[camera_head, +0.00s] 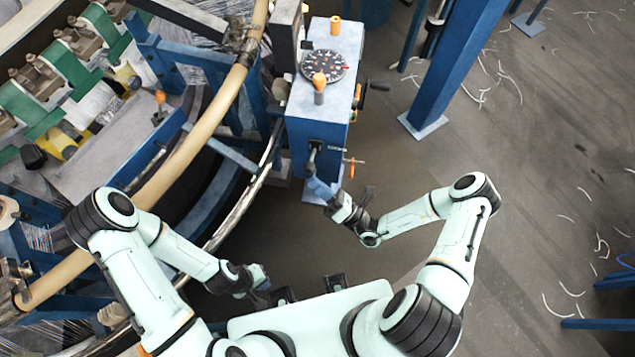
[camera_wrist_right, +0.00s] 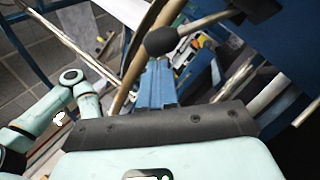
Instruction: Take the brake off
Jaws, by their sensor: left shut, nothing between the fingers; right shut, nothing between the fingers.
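A lever (camera_head: 312,155), which looks like the brake handle, sticks out of the front of the blue machine cabinet (camera_head: 322,132). In the right wrist view it is a metal rod with a black ball knob (camera_wrist_right: 165,42). My right gripper (camera_head: 313,183) is shut and empty, its blue fingers pointing up at the lever. In the right wrist view its fingertips (camera_wrist_right: 156,75) are just below the knob; I cannot tell whether they touch it. My left gripper (camera_head: 262,278) is shut and empty, low in front of my body and away from the cabinet.
The cabinet top carries a dial (camera_head: 325,66) and an orange-topped knob (camera_head: 319,82). A handwheel (camera_head: 376,87) and a small orange-and-brass fitting (camera_head: 353,161) project on its right. The loom's curved tan rail (camera_head: 205,120) is at left.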

